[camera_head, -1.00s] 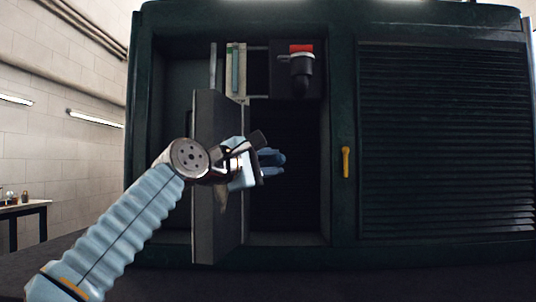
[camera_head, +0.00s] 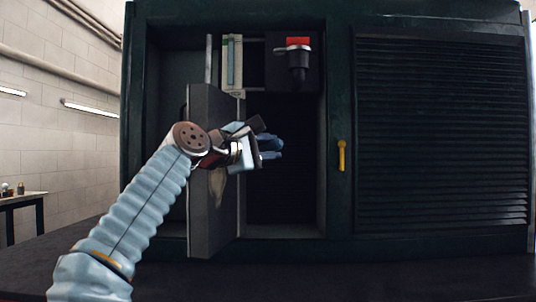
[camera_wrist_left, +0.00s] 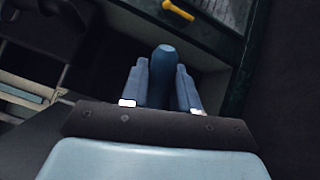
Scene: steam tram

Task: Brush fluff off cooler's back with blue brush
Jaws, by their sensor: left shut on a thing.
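My left gripper (camera_head: 268,148) reaches in front of the open bay of a dark green cabinet. It also shows in the left wrist view (camera_wrist_left: 163,88), shut on a blue rounded thing (camera_wrist_left: 164,62), apparently the handle of the blue brush. The bristles cannot be made out. A grey upright slab (camera_head: 205,105), apparently the swung-out cooler, stands on edge behind my left wrist. A pale tan patch (camera_head: 217,186), perhaps the fluff, shows on it just below the wrist. The wrist hides the slab's middle. My right gripper is not in view.
The dark green cabinet (camera_head: 340,235) has a louvred panel (camera_head: 440,140) and a yellow handle (camera_head: 341,156) to the right. A red-and-black fitting (camera_head: 298,60) and a pale gauge strip (camera_head: 232,62) sit above the bay. A table (camera_head: 25,197) stands far left.

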